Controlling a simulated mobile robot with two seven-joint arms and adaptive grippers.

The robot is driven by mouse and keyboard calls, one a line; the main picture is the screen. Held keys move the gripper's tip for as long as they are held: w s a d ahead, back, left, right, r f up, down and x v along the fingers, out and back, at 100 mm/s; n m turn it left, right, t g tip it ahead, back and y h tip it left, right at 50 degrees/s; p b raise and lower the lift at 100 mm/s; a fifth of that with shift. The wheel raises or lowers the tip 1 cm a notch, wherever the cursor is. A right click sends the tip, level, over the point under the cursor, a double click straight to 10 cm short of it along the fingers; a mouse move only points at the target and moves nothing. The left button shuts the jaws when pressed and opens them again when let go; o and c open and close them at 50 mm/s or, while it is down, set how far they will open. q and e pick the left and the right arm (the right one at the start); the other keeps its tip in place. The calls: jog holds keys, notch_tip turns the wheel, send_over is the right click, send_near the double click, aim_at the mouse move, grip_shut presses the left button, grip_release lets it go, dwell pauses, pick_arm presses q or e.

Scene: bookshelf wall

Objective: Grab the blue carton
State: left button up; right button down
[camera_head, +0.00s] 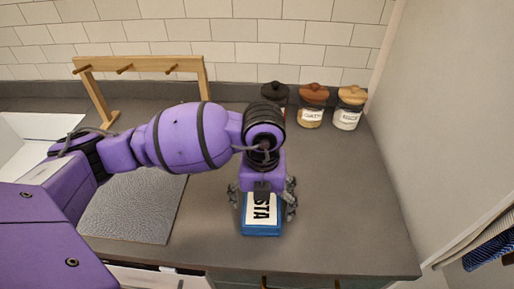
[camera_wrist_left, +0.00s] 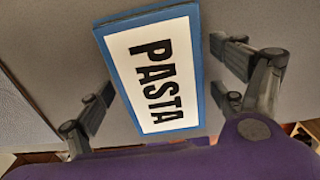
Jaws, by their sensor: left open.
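The blue carton (camera_head: 262,229) has a white label reading PASTA and stands on the grey counter near its front edge. It also shows in the left wrist view (camera_wrist_left: 203,62), its label facing the camera. My left gripper (camera_head: 263,206) is over the carton in the head view, with one finger at each side of it. In the left wrist view the fingers (camera_wrist_left: 165,95) are spread wide, with a gap between each finger and the carton. The gripper's wrist hides the carton's far part in the head view. My right gripper is not in view.
Three lidded jars, with black (camera_head: 274,91), brown (camera_head: 312,106) and tan (camera_head: 349,108) lids, stand at the back right. A wooden peg rack (camera_head: 140,63) stands at the back left. A grey textured mat (camera_head: 130,215) lies left. The counter's right side (camera_head: 360,210) is clear.

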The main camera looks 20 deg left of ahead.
pick_arm(q)
jog(key=shift+r, duration=0.1)
jog(key=c, duration=1.2)
jog(key=shift+c, duration=0.2)
